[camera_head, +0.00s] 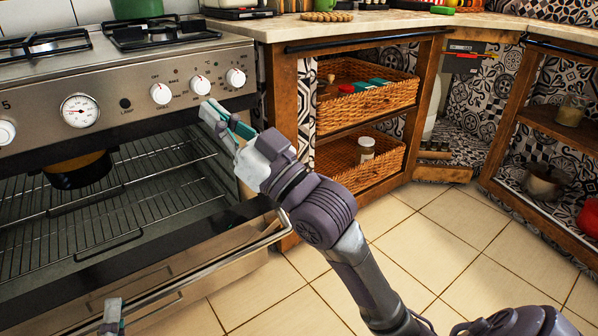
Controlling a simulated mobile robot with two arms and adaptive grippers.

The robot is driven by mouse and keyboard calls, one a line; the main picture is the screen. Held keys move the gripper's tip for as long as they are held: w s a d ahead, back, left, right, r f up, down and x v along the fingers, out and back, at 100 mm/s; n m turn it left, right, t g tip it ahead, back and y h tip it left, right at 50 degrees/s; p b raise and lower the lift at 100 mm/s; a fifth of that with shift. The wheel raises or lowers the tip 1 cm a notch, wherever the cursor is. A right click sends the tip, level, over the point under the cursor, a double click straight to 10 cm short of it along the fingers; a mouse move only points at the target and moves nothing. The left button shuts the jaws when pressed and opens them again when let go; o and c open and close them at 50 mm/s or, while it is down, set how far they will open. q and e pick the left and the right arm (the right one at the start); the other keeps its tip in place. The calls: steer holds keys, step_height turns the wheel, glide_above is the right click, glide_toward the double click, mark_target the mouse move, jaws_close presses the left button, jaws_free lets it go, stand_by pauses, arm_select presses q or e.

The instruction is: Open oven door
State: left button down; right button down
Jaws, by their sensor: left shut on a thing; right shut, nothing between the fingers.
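The oven door (187,268) is tipped down and open, with its inside facing up. Its metal handle (222,262) runs along the outer edge toward the bottom left. My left gripper (112,312) shows only in part at the bottom edge; it is shut on the handle. My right gripper (214,118) is shut and empty, in front of the oven opening just below the right-hand knobs, apart from the handle. The oven cavity with wire racks (110,200) is in plain sight.
An orange and black pot (80,168) sits inside the oven at the left. Stove knobs (161,93) line the panel above. Wooden shelving with wicker baskets (360,160) stands to the right. The tiled floor (430,235) is clear there.

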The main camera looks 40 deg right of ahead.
steer(key=w+d+f+m+g+h, duration=0.3)
steer(key=d+f+g+h, duration=0.25)
steer(key=d, duration=0.25)
steer(key=s+d+f+m+g+h, duration=0.25)
steer(key=s+d+f+g, duration=0.2)
steer(key=d, duration=0.45)
steer(key=shift+n+g, duration=0.35)
steer(key=shift+g, duration=0.15)
steer(key=x, duration=0.8)
steer(key=shift+w+a+f, duration=0.1)
steer(key=shift+w+f, duration=0.05)
steer(key=shift+f, duration=0.15)
steer(key=shift+s+f, duration=0.8)
steer(key=shift+s, duration=0.1)
steer(key=shift+s+f, duration=0.4)
steer(key=shift+s, duration=0.25)
